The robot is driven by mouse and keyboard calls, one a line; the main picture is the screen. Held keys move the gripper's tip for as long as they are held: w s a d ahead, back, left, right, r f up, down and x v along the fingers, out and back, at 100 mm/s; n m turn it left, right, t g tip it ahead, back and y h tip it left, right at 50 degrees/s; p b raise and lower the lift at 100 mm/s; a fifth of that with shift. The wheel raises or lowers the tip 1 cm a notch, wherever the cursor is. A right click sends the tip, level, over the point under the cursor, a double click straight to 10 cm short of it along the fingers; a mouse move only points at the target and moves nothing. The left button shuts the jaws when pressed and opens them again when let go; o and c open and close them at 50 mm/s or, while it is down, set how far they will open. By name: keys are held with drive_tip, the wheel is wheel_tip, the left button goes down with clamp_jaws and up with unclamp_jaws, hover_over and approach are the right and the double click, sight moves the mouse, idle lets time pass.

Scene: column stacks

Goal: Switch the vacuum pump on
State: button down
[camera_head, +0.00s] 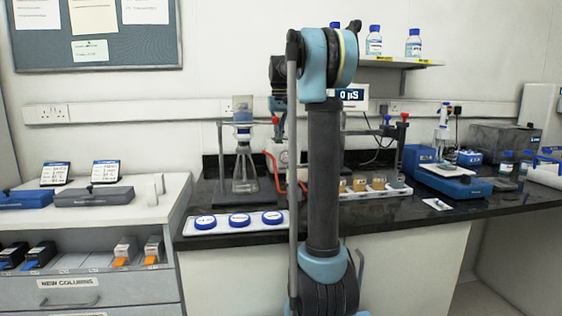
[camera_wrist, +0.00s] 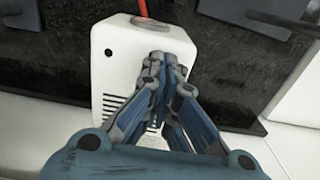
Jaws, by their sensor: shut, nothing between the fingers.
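In the wrist view, a white box-shaped unit with dark vent slots, which looks like the vacuum pump (camera_wrist: 115,45), stands on the dark bench. No switch can be made out; the fingers cover part of the face. In the head view my arm hides most of the pump and my gripper; a red tube (camera_head: 272,168) shows left of the arm.
A stand with a glass flask (camera_head: 244,172) is left of my arm. A white tray with blue-lidded dishes (camera_head: 238,219) lies at the bench front. Vials with amber contents (camera_head: 378,184) and a blue balance (camera_head: 449,184) are to the right. Drawers (camera_head: 85,290) stand left.

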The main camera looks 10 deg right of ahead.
drive_tip(key=shift+f, duration=0.3)
drive_tip(key=shift+r, duration=3.5)
